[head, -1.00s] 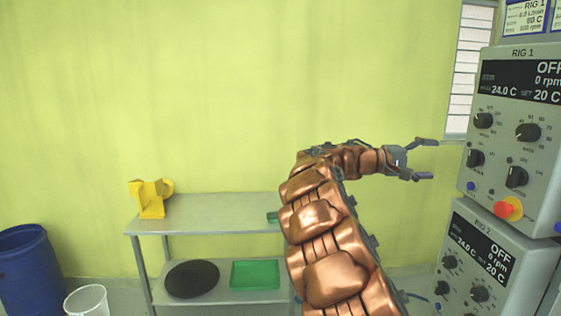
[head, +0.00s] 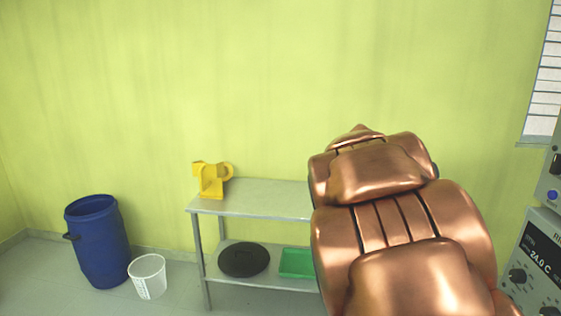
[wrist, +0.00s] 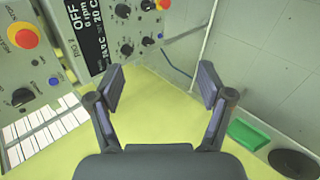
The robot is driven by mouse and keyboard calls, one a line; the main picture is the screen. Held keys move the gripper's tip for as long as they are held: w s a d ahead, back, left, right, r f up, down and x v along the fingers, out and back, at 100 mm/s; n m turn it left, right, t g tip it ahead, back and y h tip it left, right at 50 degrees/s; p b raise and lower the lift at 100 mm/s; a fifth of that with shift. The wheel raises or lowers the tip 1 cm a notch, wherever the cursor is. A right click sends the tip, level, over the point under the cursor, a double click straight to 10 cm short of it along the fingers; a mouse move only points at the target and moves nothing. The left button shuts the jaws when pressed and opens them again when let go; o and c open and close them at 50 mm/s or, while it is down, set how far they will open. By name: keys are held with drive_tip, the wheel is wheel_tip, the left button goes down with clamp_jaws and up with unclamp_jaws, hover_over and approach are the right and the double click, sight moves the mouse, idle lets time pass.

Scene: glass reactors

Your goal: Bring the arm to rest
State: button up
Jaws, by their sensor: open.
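My gripper (wrist: 163,88) shows in the wrist view with its two fingers spread wide and nothing between them. In the head view the copper-coloured links of my arm rise at the right of centre, and my gripper is hidden behind them. Beyond the fingers in the wrist view are the yellow-green wall and the grey floor. The control rigs (wrist: 85,35) stand at the left of that view, apart from the fingers.
A metal shelf table (head: 265,190) holds a yellow object (head: 211,180) on top, with a black disc (head: 244,259) and a green tray (head: 297,263) below. A blue barrel (head: 98,243) and white bin (head: 148,276) stand left. A rig (head: 540,262) is at the right edge.

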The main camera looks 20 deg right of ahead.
drive_tip(key=s+a+f+n+t+y, duration=0.1)
drive_tip(key=s+a+f+y, duration=0.3)
drive_tip(key=a, duration=1.1)
drive_tip(key=s+a+f+n+t+y, duration=0.1)
drive_tip(key=s+a+f+n+y, duration=0.2)
drive_tip(key=a, duration=1.2)
drive_tip(key=s+f+y, duration=0.1)
drive_tip(key=s+f, duration=0.2)
drive_tip(key=f, duration=0.3)
drive_tip(key=shift+s+n, duration=0.3)
drive_tip(key=shift+s, duration=0.1)
